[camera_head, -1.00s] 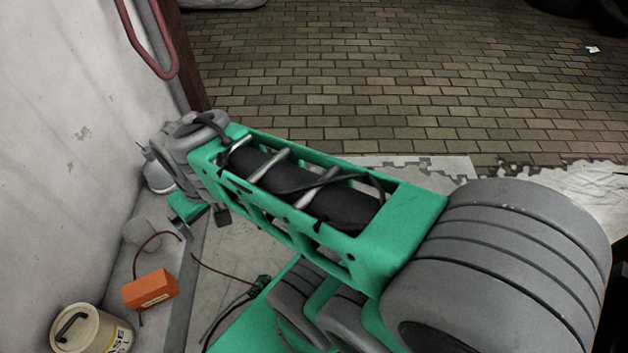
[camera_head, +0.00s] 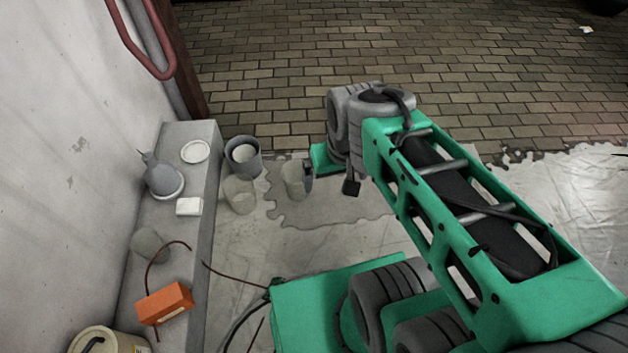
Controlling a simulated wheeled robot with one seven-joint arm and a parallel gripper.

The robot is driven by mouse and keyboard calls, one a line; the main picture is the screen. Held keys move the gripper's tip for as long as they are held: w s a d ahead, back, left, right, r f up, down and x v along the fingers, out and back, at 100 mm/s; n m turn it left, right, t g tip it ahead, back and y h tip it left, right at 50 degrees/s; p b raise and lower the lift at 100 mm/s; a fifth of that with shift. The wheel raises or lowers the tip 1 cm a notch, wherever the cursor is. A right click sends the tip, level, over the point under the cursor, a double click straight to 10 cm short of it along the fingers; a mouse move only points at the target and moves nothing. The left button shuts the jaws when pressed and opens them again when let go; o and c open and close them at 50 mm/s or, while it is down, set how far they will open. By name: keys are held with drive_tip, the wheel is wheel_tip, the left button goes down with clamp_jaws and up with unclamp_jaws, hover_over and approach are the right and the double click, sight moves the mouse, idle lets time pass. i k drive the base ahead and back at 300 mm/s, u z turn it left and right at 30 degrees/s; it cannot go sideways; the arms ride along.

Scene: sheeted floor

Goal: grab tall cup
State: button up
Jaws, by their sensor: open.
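A tall, pale, see-through cup (camera_head: 293,180) stands upright on the sheeted floor, right of two other vessels. My gripper (camera_head: 309,176) shows as a small dark part at the right side of this cup, below the green end of my arm. It overlaps the cup's edge in the picture; I cannot tell whether they touch. The jaws are open, though most of the gripper is hidden behind my wrist. A wider see-through cup (camera_head: 239,195) and a dark grey pot (camera_head: 243,156) with pale contents stand to the left.
A grey ledge (camera_head: 203,148) along the left wall holds a grey oil can (camera_head: 162,176), a white lid (camera_head: 195,152), a small white block (camera_head: 189,206) and an orange box (camera_head: 164,303) with a cable. A cream bucket (camera_head: 108,342) stands at the lower left.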

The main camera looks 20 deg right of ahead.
sight(292, 171)
drive_tip(key=z, duration=0.7)
drive_tip(key=i, duration=0.55)
drive_tip(key=u, duration=3.05)
